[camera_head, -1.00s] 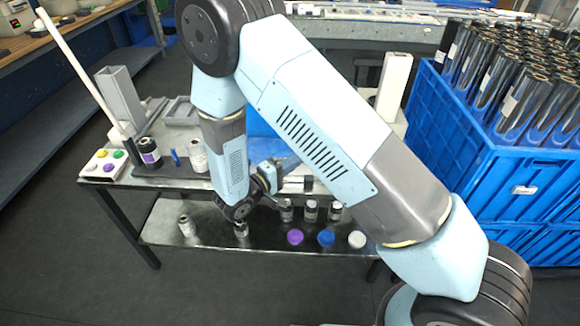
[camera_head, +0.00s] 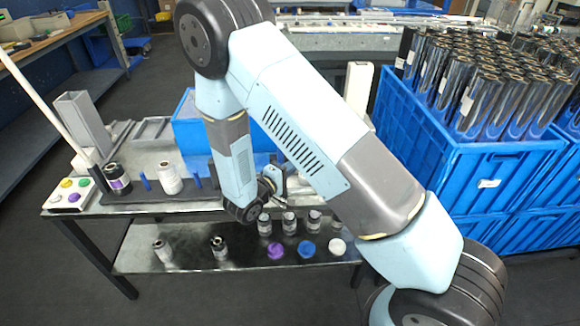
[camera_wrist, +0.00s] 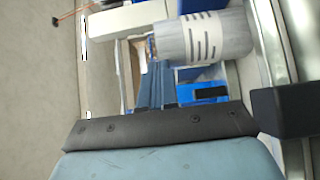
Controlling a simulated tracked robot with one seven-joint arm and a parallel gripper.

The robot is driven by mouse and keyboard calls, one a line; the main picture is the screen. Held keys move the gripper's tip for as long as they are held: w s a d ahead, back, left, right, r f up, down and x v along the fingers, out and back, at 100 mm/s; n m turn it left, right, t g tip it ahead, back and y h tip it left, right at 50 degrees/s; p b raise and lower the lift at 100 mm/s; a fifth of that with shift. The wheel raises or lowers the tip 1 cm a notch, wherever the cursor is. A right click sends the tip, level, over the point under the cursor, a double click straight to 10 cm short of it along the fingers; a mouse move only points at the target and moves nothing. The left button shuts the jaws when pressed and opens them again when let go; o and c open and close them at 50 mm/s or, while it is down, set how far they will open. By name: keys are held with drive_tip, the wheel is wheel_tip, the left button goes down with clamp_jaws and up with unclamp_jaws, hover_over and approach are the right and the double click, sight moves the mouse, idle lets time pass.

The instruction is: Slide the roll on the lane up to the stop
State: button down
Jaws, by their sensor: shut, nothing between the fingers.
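A dark lane (camera_head: 138,203) lies along the front of the metal table in the head view. A dark roll with a purple label (camera_head: 117,179) stands upright at its left end. A white roll (camera_head: 170,178) stands upright farther right, with a blue pin (camera_head: 146,182) between them and another blue pin (camera_head: 196,177) to its right. I cannot tell which part is the stop. My gripper (camera_head: 277,180) is shut and empty, right of both rolls and apart from them, partly hidden by my arm. The fingertips are not clear in the wrist view.
A button box (camera_head: 68,197) sits left of the lane. A blue bin (camera_head: 190,130) stands behind it. Several rolls and coloured caps, including a purple cap (camera_head: 276,250), are on the lower shelf. Tall blue crates (camera_head: 465,190) of film rolls crowd the right.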

drive_tip(key=shift+d, duration=0.1)
drive_tip(key=shift+d, duration=0.95)
